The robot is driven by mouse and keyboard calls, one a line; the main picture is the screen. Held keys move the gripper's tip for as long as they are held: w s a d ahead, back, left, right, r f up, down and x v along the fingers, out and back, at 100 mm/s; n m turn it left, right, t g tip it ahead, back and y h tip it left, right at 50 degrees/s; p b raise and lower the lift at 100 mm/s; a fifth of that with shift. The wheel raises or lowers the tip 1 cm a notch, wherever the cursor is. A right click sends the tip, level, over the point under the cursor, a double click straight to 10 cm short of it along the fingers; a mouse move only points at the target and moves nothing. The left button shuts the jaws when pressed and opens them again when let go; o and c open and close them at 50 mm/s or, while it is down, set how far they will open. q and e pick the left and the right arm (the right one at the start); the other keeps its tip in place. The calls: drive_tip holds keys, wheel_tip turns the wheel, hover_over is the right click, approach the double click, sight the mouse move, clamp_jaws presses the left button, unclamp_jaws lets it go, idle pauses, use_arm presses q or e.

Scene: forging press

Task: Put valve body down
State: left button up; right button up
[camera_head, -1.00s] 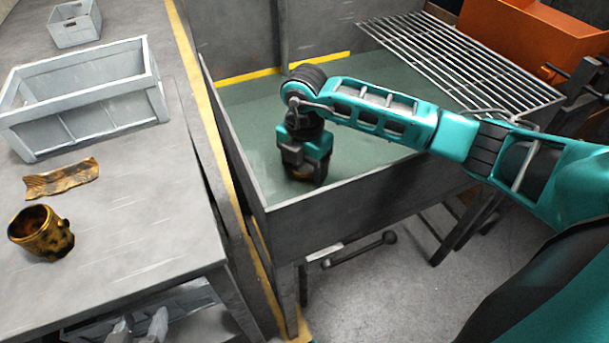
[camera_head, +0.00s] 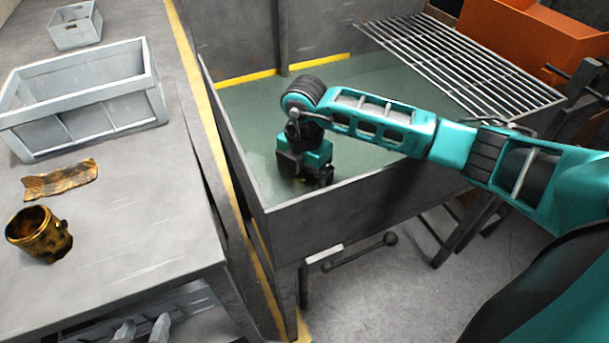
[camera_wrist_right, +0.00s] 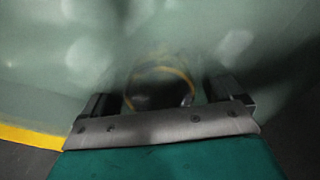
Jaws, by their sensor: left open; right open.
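My right gripper (camera_head: 305,180) points down inside the grey tank (camera_head: 345,192), at its near left corner. It is open. In the right wrist view, the valve body shows as a dim brass ring (camera_wrist_right: 163,69) between the two spread fingers (camera_wrist_right: 170,100), under the greenish liquid. I cannot tell whether it touches a finger or the tank floor. In the head view the gripper hides it.
A brass cup-shaped part (camera_head: 38,234) and a curved brass piece (camera_head: 60,180) lie on the workbench. A grey crate (camera_head: 85,100) and a smaller box (camera_head: 75,27) stand behind them. A wire rack (camera_head: 460,65) spans the tank's right side, near an orange bin (camera_head: 535,45).

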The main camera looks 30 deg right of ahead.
drive_tip(key=shift+r, duration=0.1)
drive_tip(key=shift+r, duration=0.3)
wheel_tip(320, 180, up, 12)
drive_tip(key=p, duration=0.2)
drive_tip(key=shift+f, duration=0.2)
